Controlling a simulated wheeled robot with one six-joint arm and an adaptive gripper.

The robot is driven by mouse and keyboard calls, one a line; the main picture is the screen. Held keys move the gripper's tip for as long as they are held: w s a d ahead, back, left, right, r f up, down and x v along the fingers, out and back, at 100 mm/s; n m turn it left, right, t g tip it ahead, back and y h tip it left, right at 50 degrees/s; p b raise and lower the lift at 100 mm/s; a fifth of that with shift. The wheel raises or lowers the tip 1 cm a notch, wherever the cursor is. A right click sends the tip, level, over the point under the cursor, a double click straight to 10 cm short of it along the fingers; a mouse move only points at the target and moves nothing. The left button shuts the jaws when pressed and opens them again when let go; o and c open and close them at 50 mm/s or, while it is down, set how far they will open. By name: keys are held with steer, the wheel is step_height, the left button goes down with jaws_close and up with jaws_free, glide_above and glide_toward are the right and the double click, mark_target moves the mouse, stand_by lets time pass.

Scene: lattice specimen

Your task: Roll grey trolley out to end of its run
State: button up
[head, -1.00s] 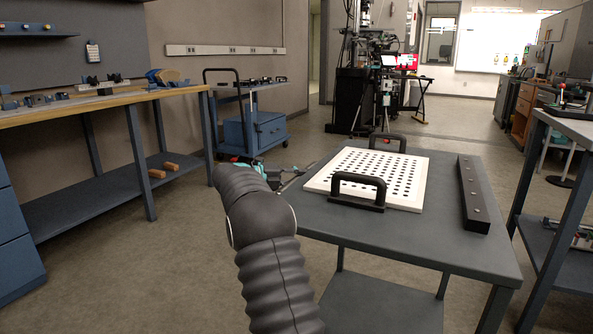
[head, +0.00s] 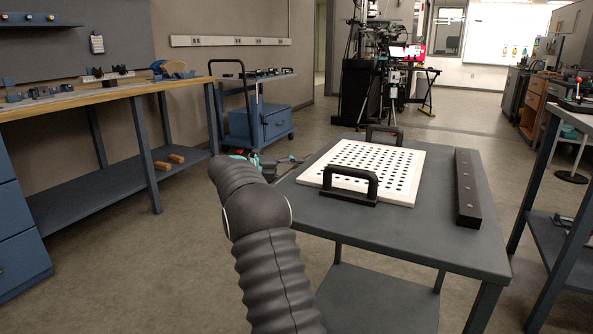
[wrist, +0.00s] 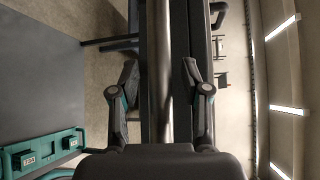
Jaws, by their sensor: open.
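A grey trolley (head: 420,232) with a flat top and a lower shelf stands in front of me in the head view. Its wheels are out of view. A white perforated plate (head: 412,196) with two black handles and a dark bar (head: 467,190) lie on its top. My gripper (head: 270,160) is at the trolley's left side, partly hidden by my arm. In the wrist view my gripper (wrist: 160,72) is open, one finger on each side of a long dark-and-metallic edge or rail. I cannot tell whether the fingers touch it.
A wood-topped bench (head: 100,95) stands along the left wall. A handled trolley with a blue cabinet (head: 262,124) stands behind it. Another table (head: 545,180) is close on the right. A teal tray (wrist: 45,152) shows in the wrist view. Floor is clear at left.

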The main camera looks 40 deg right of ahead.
steer(key=shift+w+a, duration=0.1)
steer(key=v, duration=1.2)
